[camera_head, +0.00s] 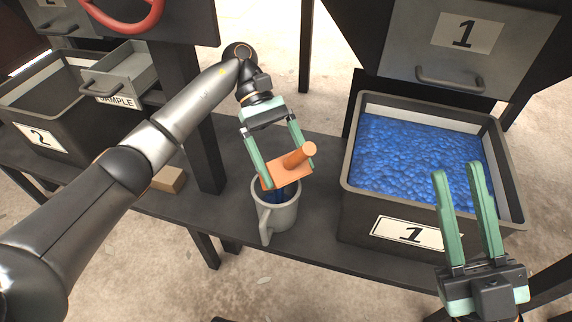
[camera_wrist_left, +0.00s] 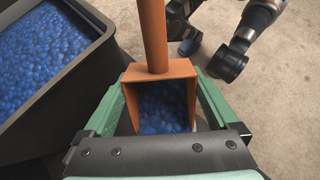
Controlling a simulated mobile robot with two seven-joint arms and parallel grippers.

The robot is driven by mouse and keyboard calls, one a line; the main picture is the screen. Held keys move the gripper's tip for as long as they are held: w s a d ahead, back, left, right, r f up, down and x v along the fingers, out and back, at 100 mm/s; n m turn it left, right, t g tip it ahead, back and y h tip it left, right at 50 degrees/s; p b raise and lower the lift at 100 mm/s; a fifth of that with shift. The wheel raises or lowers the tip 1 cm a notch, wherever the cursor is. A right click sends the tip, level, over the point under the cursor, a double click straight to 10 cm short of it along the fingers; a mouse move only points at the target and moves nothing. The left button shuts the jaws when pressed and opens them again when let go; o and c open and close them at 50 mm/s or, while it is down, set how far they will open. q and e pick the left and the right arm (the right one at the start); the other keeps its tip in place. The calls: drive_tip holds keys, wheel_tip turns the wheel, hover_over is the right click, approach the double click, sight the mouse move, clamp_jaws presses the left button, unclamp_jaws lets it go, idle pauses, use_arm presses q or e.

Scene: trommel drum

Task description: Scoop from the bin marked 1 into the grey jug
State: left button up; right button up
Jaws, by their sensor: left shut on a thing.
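My left gripper (camera_head: 288,168) is shut on an orange scoop (camera_head: 286,169) and holds it over the mouth of the grey jug (camera_head: 285,216). The scoop looks tilted in the head view, with its handle standing up and toward the right. Blue pellets (camera_wrist_left: 163,107) show inside the scoop in the left wrist view. Blue also shows at the jug's mouth, below the scoop; I cannot tell how much is in the jug. The bin marked 1 (camera_head: 350,192) holds many blue pellets. My right gripper (camera_head: 456,170) is open and empty in front of that bin.
The jug stands on a dark bench (camera_head: 318,225), left of bin 1. A bin marked 2 (camera_head: 75,140) and a grey sample drawer (camera_head: 122,80) are at the left. A small tan block (camera_head: 169,180) lies on the bench. A dark post (camera_head: 190,120) rises behind my left arm.

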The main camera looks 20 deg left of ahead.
use_arm(q)
drive_tip(key=shift+w+a+g+b, duration=0.2)
drive_tip(key=shift+g+b, duration=0.1)
drive_tip(key=shift+b, duration=0.2)
drive_tip(key=shift+w+a+h, duration=0.1)
drive_tip(key=shift+w+h, duration=0.05)
drive_tip(key=shift+h, duration=0.15)
drive_tip(key=shift+w+a+r+g+h, duration=0.1)
drive_tip(key=shift+a+r+g+h, duration=0.05)
drive_tip(key=shift+r+g+h, duration=0.15)
